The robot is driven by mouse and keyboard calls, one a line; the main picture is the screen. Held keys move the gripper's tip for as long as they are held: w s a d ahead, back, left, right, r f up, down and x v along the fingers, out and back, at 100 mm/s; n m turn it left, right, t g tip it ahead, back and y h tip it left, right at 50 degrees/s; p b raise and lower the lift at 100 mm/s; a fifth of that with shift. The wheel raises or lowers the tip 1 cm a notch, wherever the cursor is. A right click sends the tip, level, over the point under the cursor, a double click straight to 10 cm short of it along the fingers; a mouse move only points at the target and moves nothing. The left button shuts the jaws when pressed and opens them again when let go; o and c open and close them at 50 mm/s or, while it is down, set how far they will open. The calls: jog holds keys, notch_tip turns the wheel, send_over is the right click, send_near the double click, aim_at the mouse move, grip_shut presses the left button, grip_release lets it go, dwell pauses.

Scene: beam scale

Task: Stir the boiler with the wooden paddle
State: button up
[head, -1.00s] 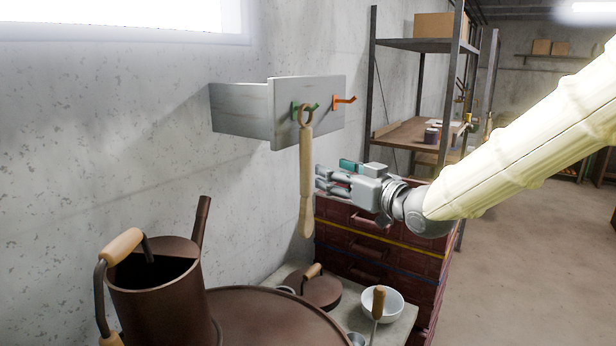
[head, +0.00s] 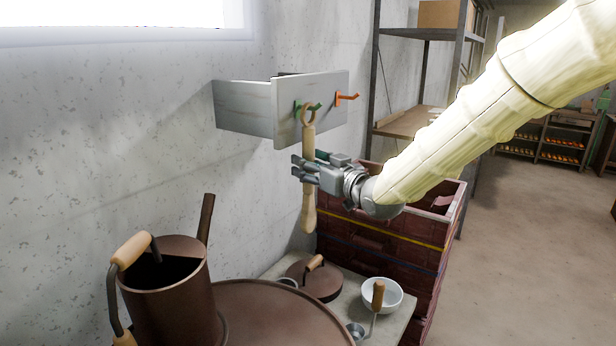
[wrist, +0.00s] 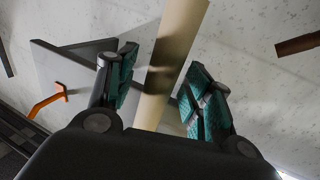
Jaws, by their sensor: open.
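The wooden paddle (head: 308,212) hangs upright by its ring from the green hook (head: 314,107) on the grey wall bracket. My gripper (head: 301,170) is open at the paddle's middle. In the wrist view, the pale paddle shaft (wrist: 172,60) runs between the open teal-padded fingers (wrist: 160,95), with gaps to the pads. The brown boiler (head: 275,312) stands at the bottom of the head view, cut off by the frame edge. A brown can (head: 172,300) with a wooden handle is at its left.
An orange hook (head: 346,96) sits right of the green one on the bracket (head: 290,120). Below are a lid (head: 318,285), a white bowl (head: 382,296) and a wooden-handled ladle (head: 377,298) on a pale bench. Dark red stacked boxes (head: 385,265) stand behind. Floor at right is clear.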

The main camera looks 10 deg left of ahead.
jog(key=shift+w+a, duration=0.2)
jog(key=shift+a, duration=0.15)
jog(key=shift+c, duration=0.3)
grip_shut()
jog(key=shift+r, duration=0.1)
